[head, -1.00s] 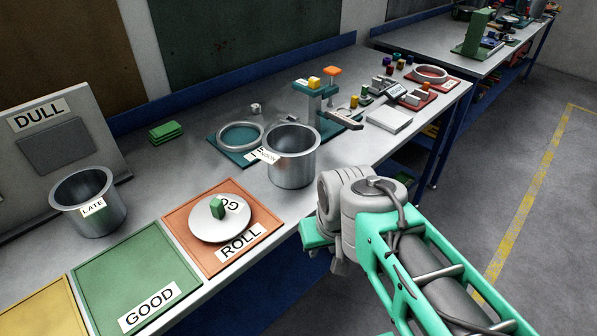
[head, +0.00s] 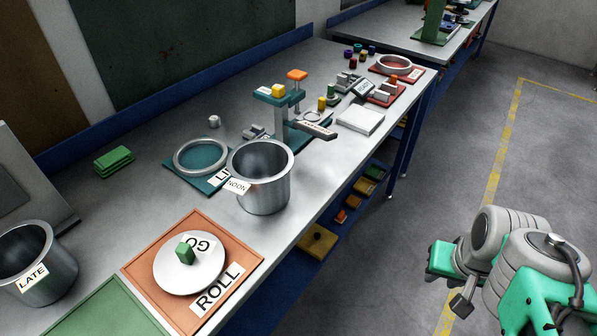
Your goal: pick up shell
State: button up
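I cannot make out which thing is the shell; nothing in view is plainly one. Two grey metal pots stand open and upright on the bench: one labelled NOON (head: 264,190) near the middle, one labelled LATE (head: 50,275) at the lower left. The insides of both show no clear contents. My gripper (head: 452,283) is at the lower right, over the floor and well apart from the bench. Its fingers are partly hidden by the wrist, so I cannot tell whether it is open.
An orange tray (head: 140,268) marked ROLL holds a white disc (head: 180,278) with a green block. A grey ring (head: 178,156) lies on a teal plate. A teal stand (head: 283,110) and a white pad (head: 360,119) sit beyond. Green slabs (head: 114,160) lie at the back left.

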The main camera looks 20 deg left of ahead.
aim_at(260, 169)
jog(key=i, duration=1)
jog(key=u, duration=4.55)
